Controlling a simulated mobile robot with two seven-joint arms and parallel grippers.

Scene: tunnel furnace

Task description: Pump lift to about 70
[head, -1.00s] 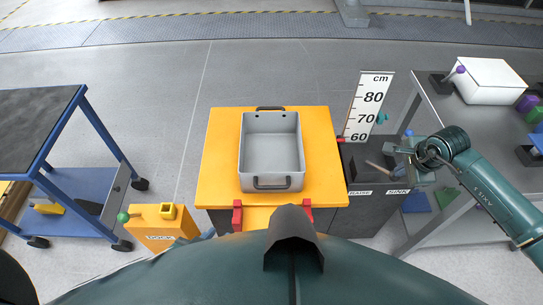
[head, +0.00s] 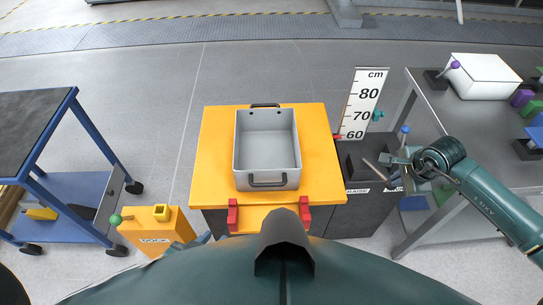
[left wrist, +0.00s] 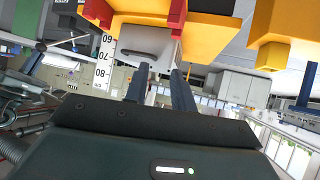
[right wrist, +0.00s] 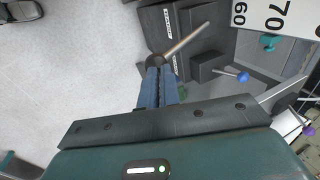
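The lift has a yellow platform (head: 220,125) with a grey tray (head: 267,150) on it. A white cm scale (head: 362,103) stands at its right, and a red pointer (head: 337,137) sits close to the 60 mark. A metal pump lever (head: 376,170) rises from the dark base, above a RAISE label; it also shows in the right wrist view (right wrist: 187,42). My right gripper (head: 388,160) is at the lever, its fingers (right wrist: 156,70) close together on the lever's dark end. My left gripper (left wrist: 160,78) is open and empty, mostly hidden in the head view.
A blue-knobbed lever (head: 405,129) and a teal knob (head: 378,116) are near my right gripper. A grey table (head: 455,120) stands right, a blue cart (head: 75,180) left. A yellow dock block (head: 150,228) is front left. Red blocks (head: 233,214) edge the platform.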

